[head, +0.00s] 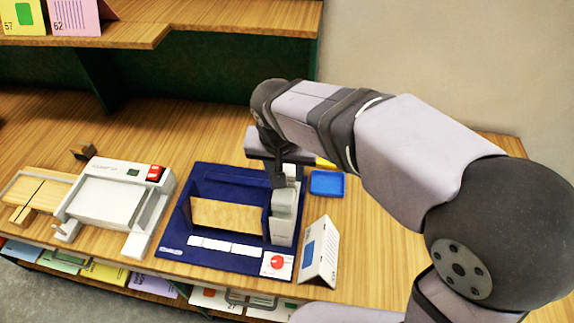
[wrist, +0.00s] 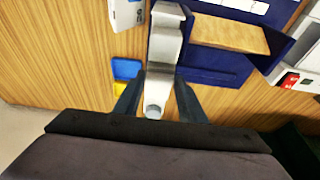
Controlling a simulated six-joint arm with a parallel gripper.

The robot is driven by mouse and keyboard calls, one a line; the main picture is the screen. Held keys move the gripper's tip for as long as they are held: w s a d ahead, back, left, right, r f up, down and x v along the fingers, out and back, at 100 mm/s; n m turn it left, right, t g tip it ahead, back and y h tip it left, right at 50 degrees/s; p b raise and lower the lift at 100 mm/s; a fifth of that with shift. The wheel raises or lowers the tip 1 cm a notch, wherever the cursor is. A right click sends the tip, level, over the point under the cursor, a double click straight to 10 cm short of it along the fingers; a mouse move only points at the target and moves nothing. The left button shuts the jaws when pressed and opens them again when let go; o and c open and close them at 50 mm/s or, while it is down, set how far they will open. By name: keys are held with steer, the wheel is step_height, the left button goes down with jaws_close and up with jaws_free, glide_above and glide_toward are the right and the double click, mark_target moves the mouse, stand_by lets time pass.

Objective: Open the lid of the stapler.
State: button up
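The stapler (head: 284,212) is light grey and stands at the right side of a dark blue tray (head: 180,232). In the wrist view the stapler (wrist: 164,48) runs up the middle of the picture, with a round grey knob-like end nearest my gripper. My gripper (head: 279,180) is over the stapler's far end in the head view. In the wrist view the two dark fingers of my gripper (wrist: 157,98) stand apart, one on each side of the stapler's near end. I cannot tell whether either finger touches it. The lid looks down, though my gripper partly hides it.
A white machine (head: 115,200) stands at the left. A shelf (head: 200,15) is behind.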

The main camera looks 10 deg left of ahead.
mark_target(288, 168)
steer(key=shift+w+r+g+p, duration=0.45)
steer(key=shift+r+p, duration=0.35)
steer(key=shift+p, duration=0.9)
steer(key=shift+w+r+p, duration=0.15)
steer(key=shift+p, duration=0.3)
steer(key=shift+w+r+g+p, duration=0.2)
steer(key=shift+w+g+p, duration=0.05)
steer(key=shift+p, duration=0.5)
steer(key=shift+w+r+p, duration=0.2)
steer(key=shift+w+p, duration=0.05)
steer(key=shift+p, duration=0.45)
steer(key=shift+w+r+g+p, duration=0.35)
steer(key=shift+w+g+p, duration=0.2)
steer(key=shift+p, duration=0.9)
steer(key=shift+w, duration=0.25)
